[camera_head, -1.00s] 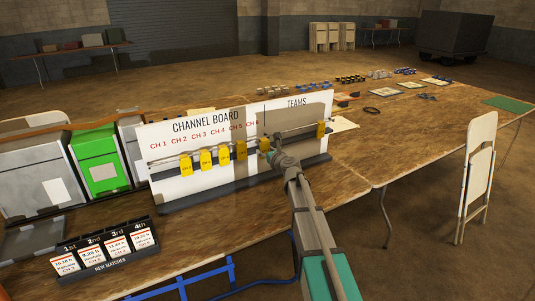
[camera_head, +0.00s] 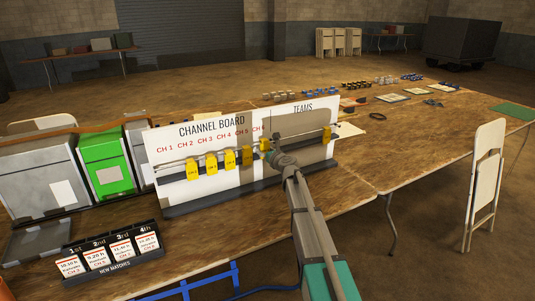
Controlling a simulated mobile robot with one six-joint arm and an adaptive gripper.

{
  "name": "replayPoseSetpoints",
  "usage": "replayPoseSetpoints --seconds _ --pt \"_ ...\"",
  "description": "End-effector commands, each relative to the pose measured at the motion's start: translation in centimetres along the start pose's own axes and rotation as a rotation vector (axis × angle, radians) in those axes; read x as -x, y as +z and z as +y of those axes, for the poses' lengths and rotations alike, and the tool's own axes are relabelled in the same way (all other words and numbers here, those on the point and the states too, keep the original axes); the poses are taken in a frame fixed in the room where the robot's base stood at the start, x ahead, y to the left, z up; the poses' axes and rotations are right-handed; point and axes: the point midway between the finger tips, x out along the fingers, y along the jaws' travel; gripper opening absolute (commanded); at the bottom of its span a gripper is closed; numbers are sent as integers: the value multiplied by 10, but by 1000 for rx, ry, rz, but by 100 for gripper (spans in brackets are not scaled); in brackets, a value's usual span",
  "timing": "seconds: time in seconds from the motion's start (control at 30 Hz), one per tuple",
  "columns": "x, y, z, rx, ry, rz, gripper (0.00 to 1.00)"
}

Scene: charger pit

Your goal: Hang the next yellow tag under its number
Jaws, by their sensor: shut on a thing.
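The white channel board (camera_head: 215,185) stands on the table with red numbers CH 1 to CH 6 above a rail. Several yellow tags (camera_head: 212,164) hang in a row from the rail on the channel side, the rightmost of them (camera_head: 247,155) left of my gripper. Another yellow tag (camera_head: 326,134) hangs at the right end, on the TEAMS side. My gripper (camera_head: 267,147) is shut on a small yellow tag (camera_head: 264,144) in front of the board, close to the rail near CH 6. The arm hides part of the board's lower right; the exact contact with the rail cannot be told.
A NEW MATCHES card stand (camera_head: 114,268) is at the front left. Grey and green cases (camera_head: 106,165) stand left of the board. Small parts and papers lie on the far table, and a folding chair (camera_head: 484,185) stands at the right.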

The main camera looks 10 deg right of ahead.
Motion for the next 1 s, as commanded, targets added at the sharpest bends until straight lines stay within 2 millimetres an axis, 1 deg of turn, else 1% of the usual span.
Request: replayPoseSetpoints --seconds 0.17,0.2,0.4,0.9,0.93,1.0 --pt "-9 0 0 0 0 0 19" --pt "-8 -4 0 0 0 0 19" --pt "-9 -10 0 0 0 0 19" --pt "-9 -12 0 0 0 0 19" --pt "-9 -12 0 0 0 0 66" --pt "-9 -12 0 0 0 0 79"
